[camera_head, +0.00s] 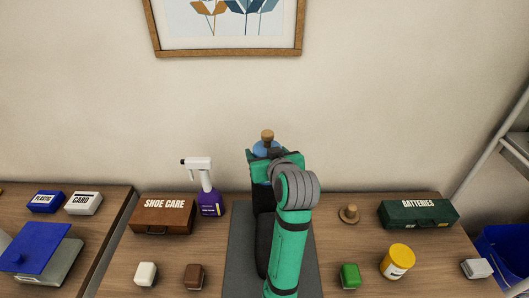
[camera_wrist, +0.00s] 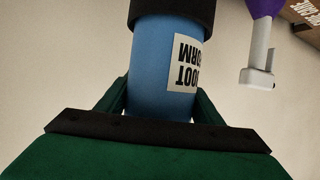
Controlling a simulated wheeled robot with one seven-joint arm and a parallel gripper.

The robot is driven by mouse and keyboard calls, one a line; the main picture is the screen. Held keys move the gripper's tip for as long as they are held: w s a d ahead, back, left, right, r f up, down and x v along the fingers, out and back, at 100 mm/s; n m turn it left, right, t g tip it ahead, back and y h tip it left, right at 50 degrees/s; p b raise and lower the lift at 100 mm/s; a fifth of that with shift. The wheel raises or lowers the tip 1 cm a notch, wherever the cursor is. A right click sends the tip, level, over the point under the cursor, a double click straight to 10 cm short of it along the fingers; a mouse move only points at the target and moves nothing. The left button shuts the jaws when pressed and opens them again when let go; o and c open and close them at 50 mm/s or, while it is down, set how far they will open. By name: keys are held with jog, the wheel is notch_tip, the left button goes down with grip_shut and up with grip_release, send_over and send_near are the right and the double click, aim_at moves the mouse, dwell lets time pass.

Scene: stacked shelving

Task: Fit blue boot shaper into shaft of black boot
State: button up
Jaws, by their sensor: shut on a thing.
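The blue boot shaper (camera_head: 262,149) stands upright with a wooden knob on top. My gripper (camera_head: 268,163) is shut on it, just below the knob. In the wrist view the shaper (camera_wrist: 155,60) shows a white, upside-down label between the green fingers of my gripper (camera_wrist: 163,100). The black boot (camera_head: 263,238) stands upright below, partly hidden by my arm. In the wrist view the boot's dark shaft rim (camera_wrist: 172,12) appears around the shaper's far end. How deep the shaper sits is hidden.
The boot stands on a dark mat (camera_head: 240,265). A spray bottle (camera_head: 209,195) and shoe care box (camera_head: 163,215) stand left. The wall is close behind.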

jog(key=shift+f, duration=2.55)
dwell(2.5)
jog(key=shift+r, duration=0.2)
dwell(0.3)
dwell(0.4)
jog(key=o, duration=0.9)
jog(key=shift+r, duration=0.1)
jog(key=shift+r, duration=0.85)
jog(key=o, duration=0.6)
jog(key=shift+c, duration=0.2)
